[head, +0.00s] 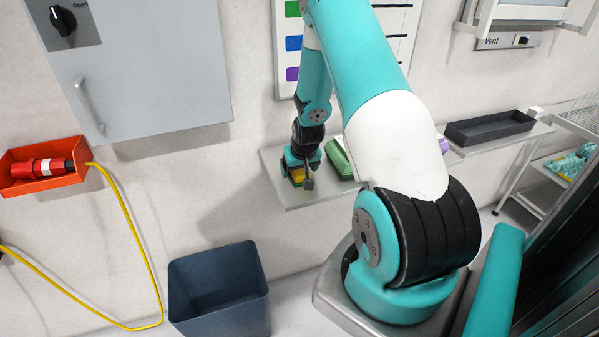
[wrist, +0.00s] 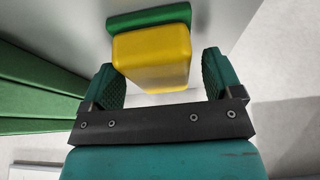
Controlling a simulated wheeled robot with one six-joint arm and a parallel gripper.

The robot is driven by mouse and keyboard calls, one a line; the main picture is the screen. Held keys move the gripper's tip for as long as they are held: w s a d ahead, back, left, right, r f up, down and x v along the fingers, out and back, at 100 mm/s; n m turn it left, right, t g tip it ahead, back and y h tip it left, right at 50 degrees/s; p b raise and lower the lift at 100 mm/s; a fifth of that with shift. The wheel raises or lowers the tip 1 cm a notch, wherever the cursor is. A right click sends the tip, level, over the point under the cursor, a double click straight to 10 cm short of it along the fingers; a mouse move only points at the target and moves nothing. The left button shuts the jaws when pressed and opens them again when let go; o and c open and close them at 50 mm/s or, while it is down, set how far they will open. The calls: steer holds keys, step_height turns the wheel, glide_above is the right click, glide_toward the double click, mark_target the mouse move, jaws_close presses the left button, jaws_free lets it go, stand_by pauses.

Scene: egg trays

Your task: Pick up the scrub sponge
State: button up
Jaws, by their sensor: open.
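The scrub sponge (wrist: 152,60) is a yellow block with a green layer on its far side. In the wrist view it lies between the two open teal fingers of my gripper (wrist: 158,78), with a gap to the right finger and a narrow gap on the left. In the head view my gripper (head: 302,172) is low over the left end of the wall shelf. A bit of the yellow sponge (head: 297,175) shows there, mostly hidden by the gripper.
The grey wall shelf (head: 305,197) carries a green box (head: 340,158) just right of my gripper; green ridged sides (wrist: 40,95) show at left in the wrist view. A dark tray (head: 489,128) sits farther right. A blue-grey bin (head: 218,290) stands below, left of the shelf.

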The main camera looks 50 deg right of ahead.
steer(key=shift+f, duration=0.2)
stand_by(0.3)
steer(key=c, duration=0.9)
steer(key=shift+r+p, duration=0.3)
steer(key=shift+r, duration=0.15)
step_height(320, 180, up, 20)
steer(key=b, duration=0.3)
steer(key=shift+f, duration=0.15)
